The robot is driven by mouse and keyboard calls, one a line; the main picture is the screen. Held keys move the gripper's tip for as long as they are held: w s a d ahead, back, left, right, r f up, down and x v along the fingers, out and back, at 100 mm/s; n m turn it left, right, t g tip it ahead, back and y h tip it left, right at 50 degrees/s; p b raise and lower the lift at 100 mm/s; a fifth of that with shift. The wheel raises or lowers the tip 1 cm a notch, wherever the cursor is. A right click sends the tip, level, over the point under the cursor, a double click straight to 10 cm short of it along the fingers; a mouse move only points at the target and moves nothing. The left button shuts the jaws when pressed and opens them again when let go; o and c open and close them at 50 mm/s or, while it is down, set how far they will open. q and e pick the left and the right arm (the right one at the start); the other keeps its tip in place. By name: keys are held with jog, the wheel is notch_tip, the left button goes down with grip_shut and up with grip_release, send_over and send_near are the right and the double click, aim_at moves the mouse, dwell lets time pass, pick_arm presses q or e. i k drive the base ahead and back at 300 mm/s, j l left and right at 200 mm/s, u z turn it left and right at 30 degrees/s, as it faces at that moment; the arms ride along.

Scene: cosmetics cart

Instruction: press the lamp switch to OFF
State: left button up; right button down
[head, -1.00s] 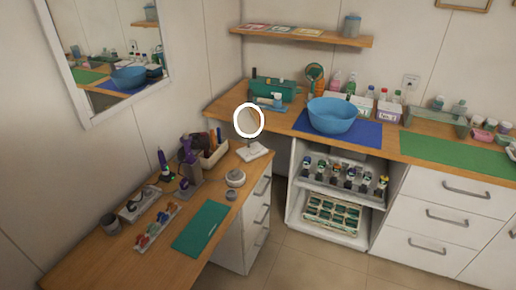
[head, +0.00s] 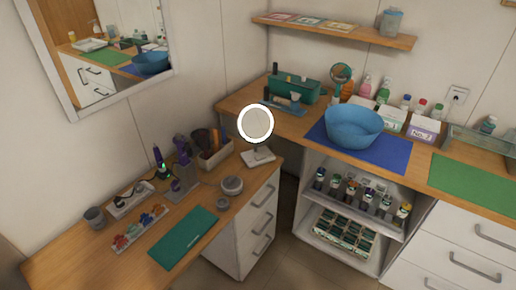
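A ring-shaped lamp (head: 255,123) with a bright white rim stands at the back right end of the left wooden desk. Its head is upright on a short stem above a small pale base (head: 258,157). The rim looks lit. I cannot make out the switch at this size. Neither of my grippers shows in the head view.
The left desk (head: 85,262) holds a green mat (head: 184,238), a round container (head: 231,186), an organizer box (head: 215,153) and several small tools. A blue bowl (head: 353,126) stands on the right counter. Some floor shows between desk and open cabinet.

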aim_at(260, 157)
jog(key=i+l+u, duration=0.3)
jog(key=i, duration=0.2)
jog(key=i+l+u, duration=0.35)
jog(key=i+l, duration=0.1)
jog(key=i, duration=0.4)
jog(key=u, duration=0.05)
